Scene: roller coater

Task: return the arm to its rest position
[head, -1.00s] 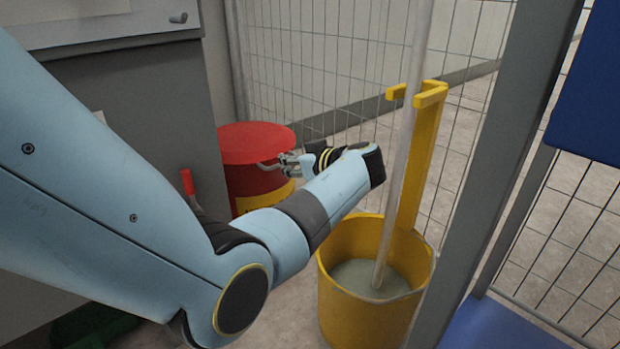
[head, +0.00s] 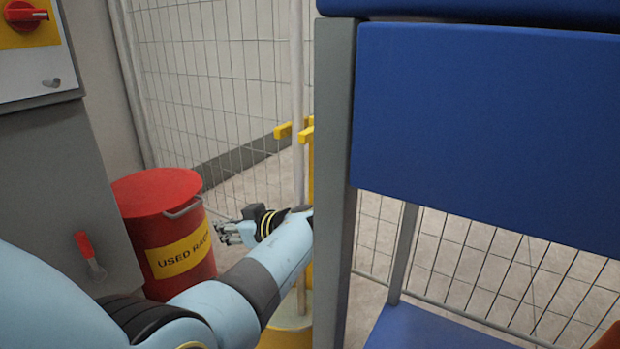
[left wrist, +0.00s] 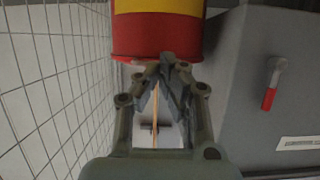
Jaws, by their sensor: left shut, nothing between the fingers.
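My left arm comes in from the lower left of the head view, light blue with dark joints. Its left gripper (head: 226,234) points left, just right of the red drum (head: 160,188) with the yellow label, and appears apart from it. The left wrist view shows the left gripper (left wrist: 166,62) from behind, its fingertips together with nothing between them. The red drum (left wrist: 150,35) also shows there, beyond the fingertips. My right gripper is not in view.
A blue chair (head: 490,130) with a grey frame fills the right side. A yellow bucket (head: 285,338) with a pole (head: 297,80) stands behind my forearm. A wire mesh fence (head: 220,90) runs behind. A grey cabinet (head: 60,190) with a red-handled lever (head: 88,250) stands left.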

